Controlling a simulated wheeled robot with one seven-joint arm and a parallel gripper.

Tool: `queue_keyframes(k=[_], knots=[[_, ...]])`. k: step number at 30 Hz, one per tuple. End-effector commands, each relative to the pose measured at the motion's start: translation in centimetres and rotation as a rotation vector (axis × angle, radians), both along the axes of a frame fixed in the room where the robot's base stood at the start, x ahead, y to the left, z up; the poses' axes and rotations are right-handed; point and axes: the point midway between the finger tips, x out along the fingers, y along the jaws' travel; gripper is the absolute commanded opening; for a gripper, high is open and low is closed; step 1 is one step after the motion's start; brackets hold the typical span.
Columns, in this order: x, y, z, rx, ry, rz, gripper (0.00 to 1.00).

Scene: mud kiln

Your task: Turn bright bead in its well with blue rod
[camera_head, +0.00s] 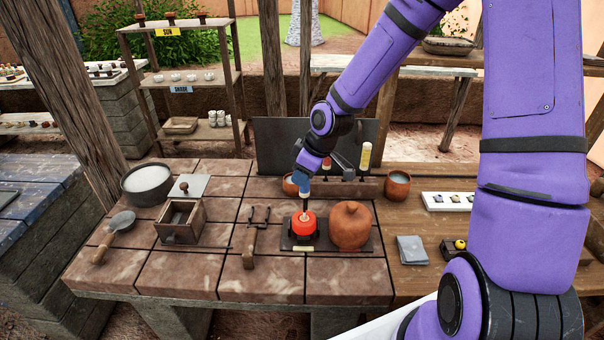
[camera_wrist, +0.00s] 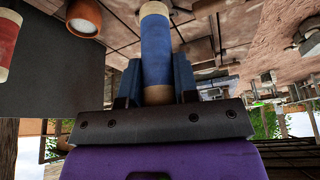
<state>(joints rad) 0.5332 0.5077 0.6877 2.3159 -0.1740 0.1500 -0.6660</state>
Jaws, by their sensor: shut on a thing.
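The blue rod (camera_wrist: 156,45) stands between the fingers of my gripper (camera_wrist: 156,85) in the wrist view, a blue band on a pale wooden shaft. In the head view my gripper (camera_head: 305,183) points down, shut on the rod, above a glowing orange-red bead (camera_head: 298,228). The bead sits in a dark holder (camera_head: 286,243) on a dark tray. The rod's lower end reaches down to the bead's top; I cannot tell whether they touch. The bead is not recognisable in the wrist view.
A round clay lidded pot (camera_head: 351,227) stands close right of the bead. A metal tool on a wooden block (camera_head: 249,246) is to the left, then a wooden box (camera_head: 181,222). A dark upright panel (camera_head: 275,140) stands behind.

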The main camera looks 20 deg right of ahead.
Motion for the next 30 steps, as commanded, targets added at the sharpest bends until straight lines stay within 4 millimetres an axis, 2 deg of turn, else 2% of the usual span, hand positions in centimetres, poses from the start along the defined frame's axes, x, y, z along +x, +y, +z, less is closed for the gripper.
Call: queue_keyframes(k=[12, 30], knots=[[-0.04, 0.15, 0.02, -0.002, -0.002, -0.292, 0.03], [-0.02, 0.14, 0.03, -0.002, -0.002, -0.582, 0.03]])
